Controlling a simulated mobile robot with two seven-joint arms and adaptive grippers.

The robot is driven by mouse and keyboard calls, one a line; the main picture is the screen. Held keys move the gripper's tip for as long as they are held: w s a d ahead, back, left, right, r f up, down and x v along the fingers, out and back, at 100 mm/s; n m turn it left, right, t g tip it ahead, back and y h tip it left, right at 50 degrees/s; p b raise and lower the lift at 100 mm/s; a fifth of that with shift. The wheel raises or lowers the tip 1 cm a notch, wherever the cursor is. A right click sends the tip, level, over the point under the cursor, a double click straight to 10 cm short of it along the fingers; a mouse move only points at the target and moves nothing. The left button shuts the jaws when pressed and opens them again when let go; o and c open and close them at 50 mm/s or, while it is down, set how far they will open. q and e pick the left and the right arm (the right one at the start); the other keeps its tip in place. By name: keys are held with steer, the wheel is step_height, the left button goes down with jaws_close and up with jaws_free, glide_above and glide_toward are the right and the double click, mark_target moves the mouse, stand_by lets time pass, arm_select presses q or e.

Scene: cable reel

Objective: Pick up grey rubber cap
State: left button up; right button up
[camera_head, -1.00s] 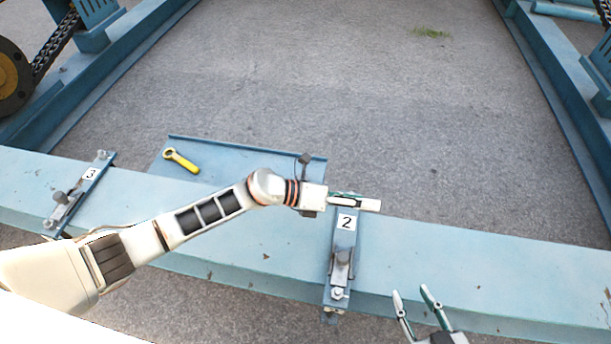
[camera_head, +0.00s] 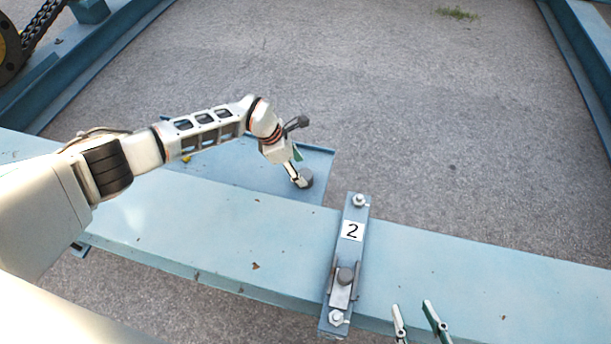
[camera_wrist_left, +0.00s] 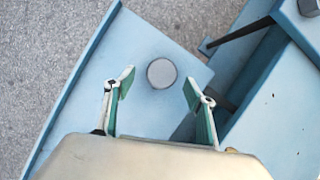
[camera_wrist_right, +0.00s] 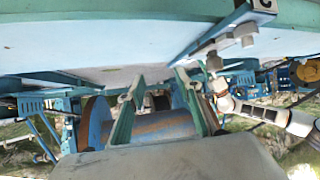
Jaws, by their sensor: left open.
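The grey rubber cap (camera_head: 306,178) is a short dark grey cylinder on the blue tray (camera_head: 228,172) behind the beam. In the left wrist view the cap (camera_wrist_left: 161,73) shows from above, a little beyond and between the two open fingertips. My left gripper (camera_head: 296,177) points down at the tray right beside the cap; it shows in the left wrist view (camera_wrist_left: 156,85) open and empty. My right gripper (camera_head: 413,312) is at the bottom edge, fingers apart, in front of the beam; the right wrist view shows the fingers (camera_wrist_right: 157,82) apart with nothing between them.
The blue beam (camera_head: 455,270) runs across the front. A bracket marked 2 (camera_head: 352,231) with a clamp and bolts stands on it, right of the tray. A yellow-handled tool (camera_head: 186,158) is mostly hidden behind my left arm. Open ground lies beyond.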

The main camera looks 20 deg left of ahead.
mark_target(303, 174)
arm_select(q)
steer(key=x, duration=0.1)
steer(key=b+x, duration=0.1)
steer(key=x, duration=0.3)
steer(key=shift+s+b, duration=0.4)
arm_select(e)
steer(key=shift+w+a+r+y, duration=0.2)
steer(key=shift+a+y, duration=0.1)
steer(key=shift+a, duration=0.4)
arm_select(q)
steer(key=shift+w+f, duration=0.1)
steer(key=shift+w, duration=0.05)
steer(key=shift+w+r, duration=0.15)
steer(key=shift+r, duration=0.2)
steer(key=c, duration=1.1)
steer(key=shift+c, duration=0.2)
arm_select(e)
steer(key=shift+w+a+r+m+t, duration=0.1)
steer(key=shift+w+r+m+t, duration=0.15)
steer(key=shift+r, duration=0.2)
